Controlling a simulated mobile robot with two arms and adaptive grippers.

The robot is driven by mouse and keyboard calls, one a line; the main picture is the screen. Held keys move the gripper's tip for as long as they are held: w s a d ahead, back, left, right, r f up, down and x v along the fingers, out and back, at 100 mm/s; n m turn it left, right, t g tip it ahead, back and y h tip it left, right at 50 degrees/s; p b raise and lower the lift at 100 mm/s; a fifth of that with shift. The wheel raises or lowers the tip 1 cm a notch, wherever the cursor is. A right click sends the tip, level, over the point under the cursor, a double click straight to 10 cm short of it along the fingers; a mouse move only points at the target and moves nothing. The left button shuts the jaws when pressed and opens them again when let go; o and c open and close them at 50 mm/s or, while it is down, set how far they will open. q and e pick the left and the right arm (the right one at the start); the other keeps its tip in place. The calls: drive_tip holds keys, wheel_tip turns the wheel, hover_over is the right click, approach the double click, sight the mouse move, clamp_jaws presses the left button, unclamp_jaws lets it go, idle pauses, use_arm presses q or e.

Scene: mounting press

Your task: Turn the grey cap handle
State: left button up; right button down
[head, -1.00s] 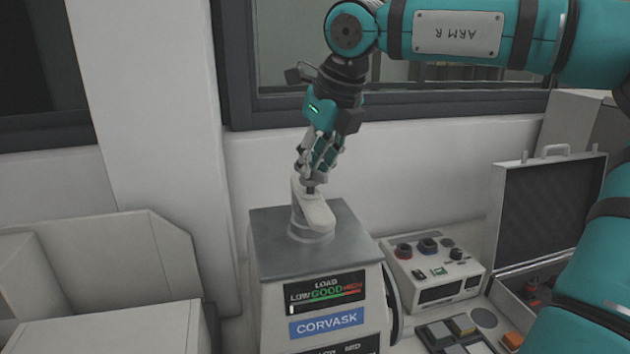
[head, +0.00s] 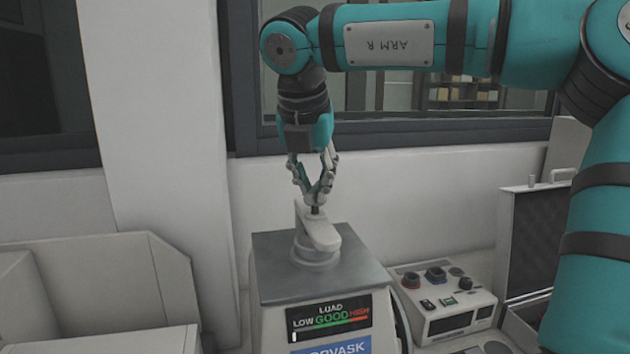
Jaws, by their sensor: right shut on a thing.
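The grey cap handle (head: 318,228) sits on top of the Corvask press (head: 275,277), a light bar on a round base with a small dark knob at its upper side. My right gripper (head: 315,205) comes down from above, and its fingers are closed on the handle at the knob. The fingertips partly hide the knob. The press's load display (head: 330,317) shows LOW, GOOD and HIGH, with a short white bar at the LOW end. My left gripper is not in view.
A control box (head: 447,303) with knobs stands right of the press. An open case (head: 537,240) is farther right, partly behind my right arm. Pale box-like panels (head: 100,270) stand at the left. A wall and window lie close behind the press.

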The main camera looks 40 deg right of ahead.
drive_tip(key=m+g, duration=0.1)
drive_tip(key=m, duration=0.2)
drive_tip(key=shift+w+p, duration=0.15)
drive_tip(key=shift+p, duration=0.2)
drive_tip(key=m+g+p, duration=0.1)
drive_tip(key=m, duration=0.2)
drive_tip(key=shift+w+r+m+h, duration=0.1)
drive_tip(key=shift+m+h, duration=0.2)
drive_tip(key=m+g+p, duration=0.1)
drive_tip(key=m, duration=0.1)
drive_tip(key=m+g+p, duration=0.1)
drive_tip(key=m+p, duration=0.1)
drive_tip(key=m, duration=0.1)
drive_tip(key=shift+w+m+g, duration=0.2)
drive_tip(key=shift+m+g, duration=0.1)
drive_tip(key=shift+y, duration=0.4)
drive_tip(key=c, duration=1.4)
unclamp_jaws()
drive_tip(key=shift+o, duration=0.2)
